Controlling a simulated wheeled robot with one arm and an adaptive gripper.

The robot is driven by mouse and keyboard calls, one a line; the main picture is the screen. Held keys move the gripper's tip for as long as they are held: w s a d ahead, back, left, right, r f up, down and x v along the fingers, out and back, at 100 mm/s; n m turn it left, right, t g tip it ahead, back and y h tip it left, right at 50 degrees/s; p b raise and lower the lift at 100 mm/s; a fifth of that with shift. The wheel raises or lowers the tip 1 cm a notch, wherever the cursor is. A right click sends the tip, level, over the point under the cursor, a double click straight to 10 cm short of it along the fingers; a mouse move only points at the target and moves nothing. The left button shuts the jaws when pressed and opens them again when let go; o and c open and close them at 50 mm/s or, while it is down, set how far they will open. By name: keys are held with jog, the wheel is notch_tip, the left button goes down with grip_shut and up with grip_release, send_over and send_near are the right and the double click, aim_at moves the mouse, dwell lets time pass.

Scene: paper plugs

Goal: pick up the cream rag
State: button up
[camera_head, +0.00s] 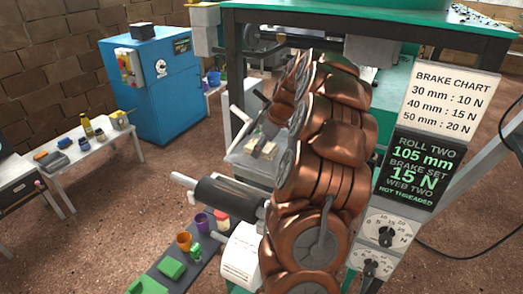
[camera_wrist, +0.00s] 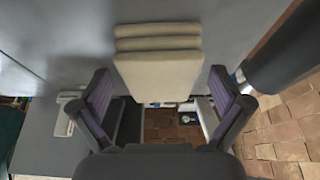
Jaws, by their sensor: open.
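The cream rag (camera_wrist: 158,68) is a folded, layered cloth on a grey surface (camera_wrist: 70,30) in the wrist view. My gripper (camera_wrist: 160,75) is open, one finger on each side of the rag's near end, with a gap on both sides. The fingers do not appear to touch it. In the head view, small cream pieces (camera_head: 262,148) show in a grey tray (camera_head: 250,163) behind my copper arm; I cannot tell for sure that they are the rag. My gripper cannot be made out clearly there.
A dark roller (camera_wrist: 280,55) lies close on the right in the wrist view; the roller (camera_head: 228,198) also shows in the head view. Cups (camera_head: 184,241) and green blocks (camera_head: 172,268) stand on a bench below. A brake chart (camera_head: 450,95) stands right of my arm.

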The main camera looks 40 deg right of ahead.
jog(key=shift+c, duration=0.4)
jog(key=c, duration=1.1)
jog(key=shift+r+p, duration=0.2)
jog(key=shift+p, duration=0.15)
jog(key=shift+c, duration=0.2)
jog(key=shift+r, duration=0.15)
jog(key=shift+r+b, duration=0.45)
jog(key=shift+r, duration=0.85)
jog(key=s+d+b, duration=0.1)
jog(key=s+d, duration=0.1)
jog(key=s, duration=0.3)
jog(key=s+d+b, duration=0.1)
jog(key=s+d, duration=0.1)
jog(key=s, duration=0.4)
jog(key=s+d+b, duration=0.2)
jog(key=s, duration=0.4)
jog(key=shift+r, duration=0.35)
